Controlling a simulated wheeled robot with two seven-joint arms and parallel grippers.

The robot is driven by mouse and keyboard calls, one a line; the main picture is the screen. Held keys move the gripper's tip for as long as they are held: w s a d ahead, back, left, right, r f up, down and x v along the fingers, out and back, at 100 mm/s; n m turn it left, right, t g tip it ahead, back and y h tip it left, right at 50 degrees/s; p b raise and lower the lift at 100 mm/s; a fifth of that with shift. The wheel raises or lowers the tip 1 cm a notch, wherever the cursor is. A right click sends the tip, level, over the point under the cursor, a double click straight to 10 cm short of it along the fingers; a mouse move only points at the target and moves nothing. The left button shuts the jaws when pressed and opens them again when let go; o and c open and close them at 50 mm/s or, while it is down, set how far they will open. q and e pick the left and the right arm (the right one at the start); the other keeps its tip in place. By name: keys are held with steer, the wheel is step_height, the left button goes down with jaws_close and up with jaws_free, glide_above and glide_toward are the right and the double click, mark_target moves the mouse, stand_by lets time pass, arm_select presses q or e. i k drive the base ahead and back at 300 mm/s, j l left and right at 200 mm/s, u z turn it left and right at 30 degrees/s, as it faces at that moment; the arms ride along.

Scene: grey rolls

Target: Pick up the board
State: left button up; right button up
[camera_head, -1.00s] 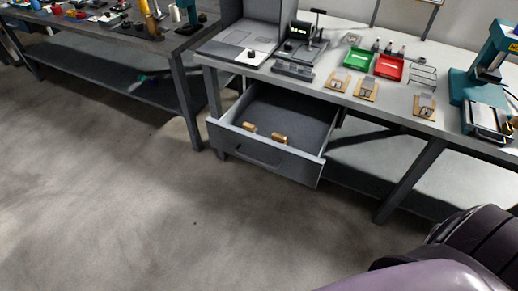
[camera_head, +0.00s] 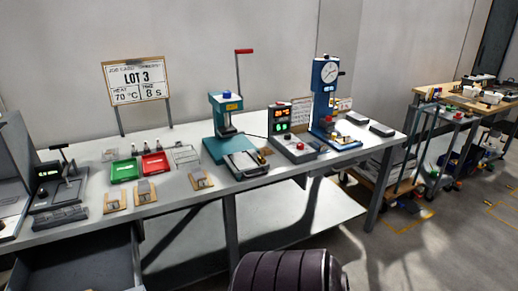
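Several small tan boards, each with a grey part on it, lie along the front of the workbench (camera_head: 175,212). A left board (camera_head: 115,201) and a middle board (camera_head: 146,193) lie close together in front of the red and green trays. A right board (camera_head: 200,180) lies apart, in front of the wire rack. I cannot tell which one the task names. Neither of my grippers is in view; only a dark ribbed part of my own body shows at the bottom.
A green tray (camera_head: 124,171), a red tray (camera_head: 155,163) and a wire rack (camera_head: 185,155) stand behind the boards. A teal press (camera_head: 226,126), a control box (camera_head: 280,125) and a blue press (camera_head: 325,97) stand to the right. An open drawer (camera_head: 75,262) juts out at lower left.

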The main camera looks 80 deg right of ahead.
mark_target(343, 140)
steer(key=z, duration=3.15)
steer(key=i+l+u, duration=0.1)
steer(key=i+u, duration=0.15)
steer(key=u, duration=0.2)
steer(key=i+l+u, duration=0.2)
steer(key=u, duration=0.25)
